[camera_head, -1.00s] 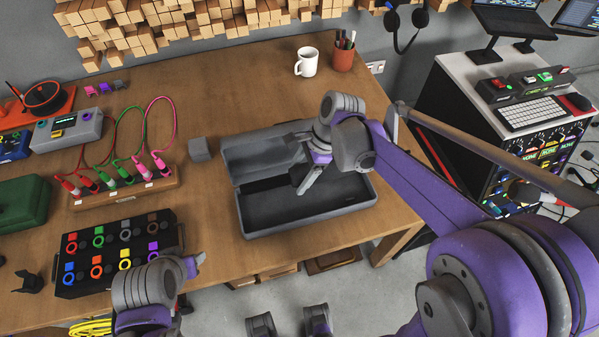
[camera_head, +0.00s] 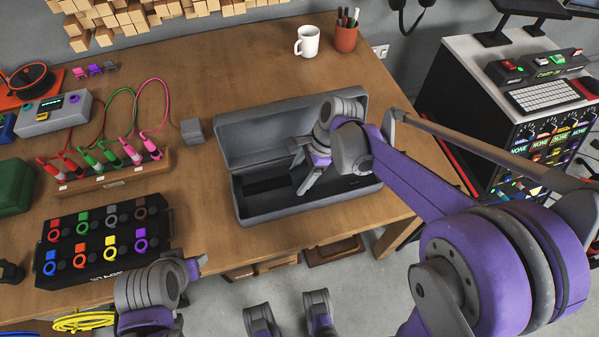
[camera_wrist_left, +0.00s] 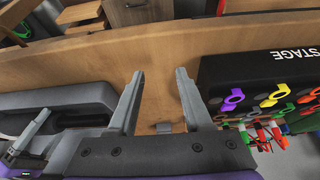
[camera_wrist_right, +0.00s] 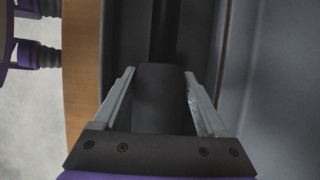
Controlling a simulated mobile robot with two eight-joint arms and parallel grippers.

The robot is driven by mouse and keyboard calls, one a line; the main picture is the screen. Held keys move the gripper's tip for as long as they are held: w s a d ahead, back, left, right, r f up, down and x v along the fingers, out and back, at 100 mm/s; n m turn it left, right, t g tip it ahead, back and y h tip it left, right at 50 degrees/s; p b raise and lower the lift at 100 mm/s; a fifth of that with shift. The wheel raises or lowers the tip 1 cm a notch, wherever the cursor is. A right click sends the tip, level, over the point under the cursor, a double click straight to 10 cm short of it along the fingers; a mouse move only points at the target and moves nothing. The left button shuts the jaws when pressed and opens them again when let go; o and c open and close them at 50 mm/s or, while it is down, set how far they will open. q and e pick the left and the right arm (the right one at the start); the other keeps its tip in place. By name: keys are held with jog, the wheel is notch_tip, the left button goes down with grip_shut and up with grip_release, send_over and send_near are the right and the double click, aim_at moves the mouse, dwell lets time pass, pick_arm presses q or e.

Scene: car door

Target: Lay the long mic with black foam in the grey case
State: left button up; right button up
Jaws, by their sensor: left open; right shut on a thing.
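The grey case (camera_head: 352,206) lies open on the wooden table, its lid (camera_head: 240,128) raised at the back. My right gripper (camera_head: 303,189) reaches down into the case. In the right wrist view, my right gripper (camera_wrist_right: 163,105) is shut on a thick, dark cylinder, the black foam of the long mic (camera_wrist_right: 163,88). A slim dark strip runs on ahead of the foam, but I cannot tell whether it is the mic's body or part of the case. In the left wrist view, my left gripper (camera_wrist_left: 160,95) is open and empty near the table's front edge.
A black stage box (camera_head: 105,245) with coloured rings stands at front left. Behind it is a wooden block with cable plugs (camera_head: 110,178). A small grey block (camera_head: 192,131) sits left of the case. A white mug (camera_head: 307,41) and pen cup (camera_head: 346,37) stand at the back.

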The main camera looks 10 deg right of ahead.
pick_arm(q)
jog(key=shift+f, duration=0.15)
pick_arm(e)
jog(key=shift+f, duration=0.2)
jog(key=o, duration=1.5)
pick_arm(q)
jog(key=shift+r+p, duration=0.7)
jog(key=shift+r, duration=0.05)
pick_arm(e)
jog(key=v, duration=1)
jog(key=shift+d+r, duration=0.15)
jog(key=shift+r, duration=0.25)
